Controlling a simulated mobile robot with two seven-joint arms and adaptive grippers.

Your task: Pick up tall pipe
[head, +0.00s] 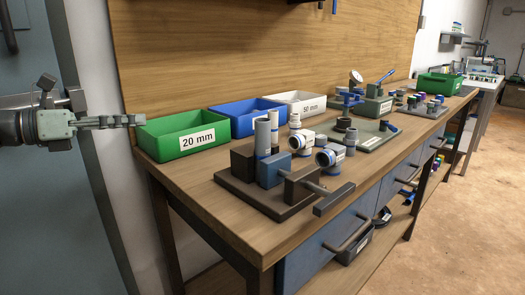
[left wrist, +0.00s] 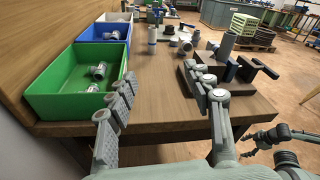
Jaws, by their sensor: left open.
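Two upright light grey pipes stand close together in the head view. The nearer pipe (head: 262,138) is at the dark vise, and the other pipe (head: 274,128) is just behind it. In the left wrist view one pipe (left wrist: 227,46) rises at the vise (left wrist: 238,72), and another pipe (left wrist: 152,38) stands farther along the bench. I cannot tell for certain which is taller. My left gripper (head: 137,120) is open and empty, left of the green bin and well short of the pipes. Its spread fingers also show in the left wrist view (left wrist: 165,108).
A green "20 mm" bin (head: 172,153), a blue bin (head: 228,126) and a white "50 mm" bin (head: 288,97) line the back. The green bin holds fittings. The vise plate with its handle (head: 334,198) fills the bench front.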

